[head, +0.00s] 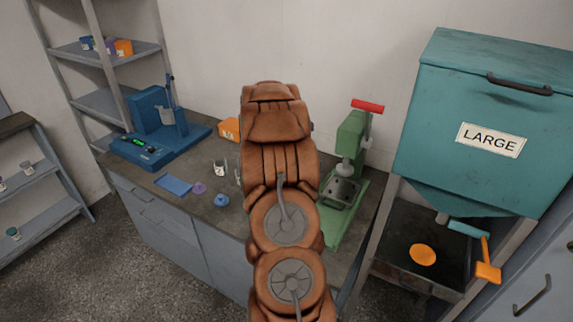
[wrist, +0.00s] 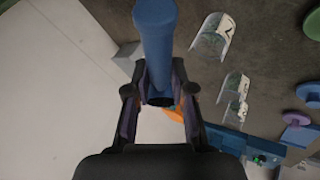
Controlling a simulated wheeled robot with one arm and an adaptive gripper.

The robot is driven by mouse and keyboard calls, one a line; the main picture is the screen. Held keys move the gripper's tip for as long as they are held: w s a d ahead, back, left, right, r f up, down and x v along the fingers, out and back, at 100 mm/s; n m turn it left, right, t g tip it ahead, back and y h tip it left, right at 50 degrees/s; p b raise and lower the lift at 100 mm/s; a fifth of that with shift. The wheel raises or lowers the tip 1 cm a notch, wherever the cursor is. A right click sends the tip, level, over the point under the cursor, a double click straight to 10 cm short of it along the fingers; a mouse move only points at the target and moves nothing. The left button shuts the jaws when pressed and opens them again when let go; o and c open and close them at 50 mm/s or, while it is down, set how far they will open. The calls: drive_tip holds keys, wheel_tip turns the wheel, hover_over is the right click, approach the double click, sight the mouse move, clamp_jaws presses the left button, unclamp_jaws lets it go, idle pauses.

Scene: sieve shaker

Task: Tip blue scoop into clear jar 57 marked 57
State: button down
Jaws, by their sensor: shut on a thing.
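My gripper (wrist: 160,95) is shut on a blue rod-like part, which looks like the handle of the blue scoop (wrist: 155,35). The scoop's bowl does not show, so I cannot tell whether it is tilted or holds anything. In the head view my brown arm hides the gripper and scoop. Clear jars with white labels stand on the bench: a nearer one (wrist: 213,38) and others (wrist: 234,88) beyond it, right of the scoop in the wrist view. The labels are too small or cut off to read 57 for sure. In the head view one clear jar (head: 219,168) shows left of my arm.
On the bench are a blue machine (head: 155,130), an orange box (head: 229,129), a blue mat (head: 173,184), a purple lid (head: 199,188) and a blue lid (head: 221,200). A green press (head: 348,165) stands right of my arm. A teal bin (head: 480,120) marked LARGE is further right.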

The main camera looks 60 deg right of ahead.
drive_tip(key=shift+h, duration=0.3)
drive_tip(key=shift+a+n+g+h+b, duration=0.1)
drive_tip(key=shift+n+g+h+b, duration=0.25)
drive_tip(key=shift+h, duration=0.35)
drive_tip(key=shift+w+a+f+g+h+b, duration=0.1)
drive_tip(key=shift+f+g+h+b, duration=0.2)
drive_tip(key=shift+b, duration=0.5)
drive_tip(key=h+b, duration=0.1)
drive_tip(key=b, duration=0.1)
drive_tip(key=g+h+b, duration=0.1)
drive_tip(key=b, duration=0.1)
drive_tip(key=n+h+b, duration=0.1)
drive_tip(key=h+b, duration=0.1)
drive_tip(key=shift+w+a+f, duration=0.1)
drive_tip(key=shift+w+a, duration=0.05)
drive_tip(key=shift+a, duration=0.1)
drive_tip(key=h+b, duration=0.1)
drive_tip(key=b, duration=0.3)
drive_tip(key=n+h+b, duration=0.1)
drive_tip(key=b, duration=0.3)
drive_tip(key=h+b, duration=0.1)
drive_tip(key=b, duration=0.3)
drive_tip(key=shift+w+a+f+n+g+h, duration=0.15)
drive_tip(key=shift+a+f+n+g+h, duration=0.15)
drive_tip(key=shift+f+g+h, duration=0.1)
